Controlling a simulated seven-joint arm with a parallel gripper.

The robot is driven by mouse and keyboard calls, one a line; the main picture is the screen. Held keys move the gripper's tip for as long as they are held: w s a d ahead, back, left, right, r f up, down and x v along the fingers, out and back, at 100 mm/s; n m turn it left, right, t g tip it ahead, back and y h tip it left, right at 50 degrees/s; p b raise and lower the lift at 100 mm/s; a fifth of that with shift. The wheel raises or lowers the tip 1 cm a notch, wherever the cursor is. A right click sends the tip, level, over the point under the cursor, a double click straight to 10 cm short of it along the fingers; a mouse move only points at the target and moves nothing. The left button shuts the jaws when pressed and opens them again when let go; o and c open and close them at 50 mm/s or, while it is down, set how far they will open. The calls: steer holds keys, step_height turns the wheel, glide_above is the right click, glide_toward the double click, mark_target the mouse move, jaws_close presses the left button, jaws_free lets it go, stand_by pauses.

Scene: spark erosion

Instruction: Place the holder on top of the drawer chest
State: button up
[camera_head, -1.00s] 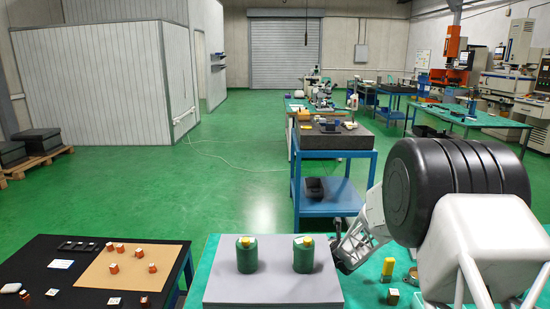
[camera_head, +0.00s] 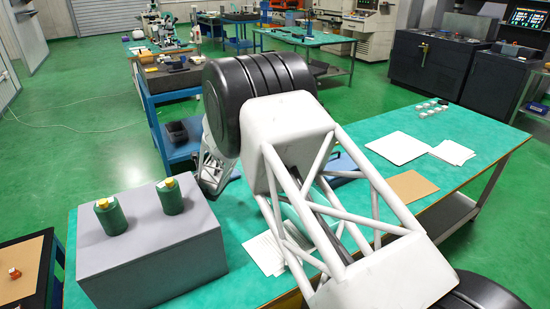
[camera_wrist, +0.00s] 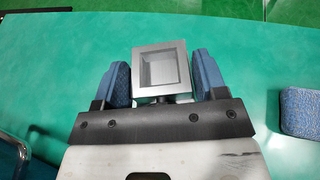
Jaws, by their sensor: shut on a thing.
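A grey square holder (camera_wrist: 161,68) with a recessed square opening sits between the blue-padded fingers of my gripper (camera_wrist: 162,82) in the wrist view. My gripper is shut on it, over the green table top (camera_wrist: 50,65). In the head view the gripper and holder cannot be made out behind my arm. A grey box-shaped chest (camera_head: 150,250), apparently the drawer chest, stands on the table at the left of the head view. No drawer fronts show. Two green bottles with yellow caps, one left (camera_head: 111,216) and one right (camera_head: 170,196), stand on its top.
A blue block (camera_wrist: 299,111) lies right of my gripper in the wrist view. White sheets (camera_head: 398,147) and a brown sheet (camera_head: 411,186) lie on the table's right part. The chest's top has bare room in front of the bottles.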

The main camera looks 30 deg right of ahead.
step_height(320, 180, up, 13)
steer(key=d+m+h, duration=0.2)
steer(key=d, duration=3.1)
steer(key=s+d+h, duration=0.1)
steer(key=s+d, duration=0.7)
steer(key=d, duration=0.6)
steer(key=s+d+m+t, duration=0.1)
steer(key=s+d, duration=0.7)
steer(key=d, duration=0.6)
steer(key=s+d+h, duration=0.1)
steer(key=s+d, duration=0.7)
steer(key=d, duration=0.6)
steer(key=f, duration=0.5)
steer(key=shift+s+d+f, duration=0.25)
steer(key=shift+s+f, duration=0.05)
steer(key=shift+s, duration=0.05)
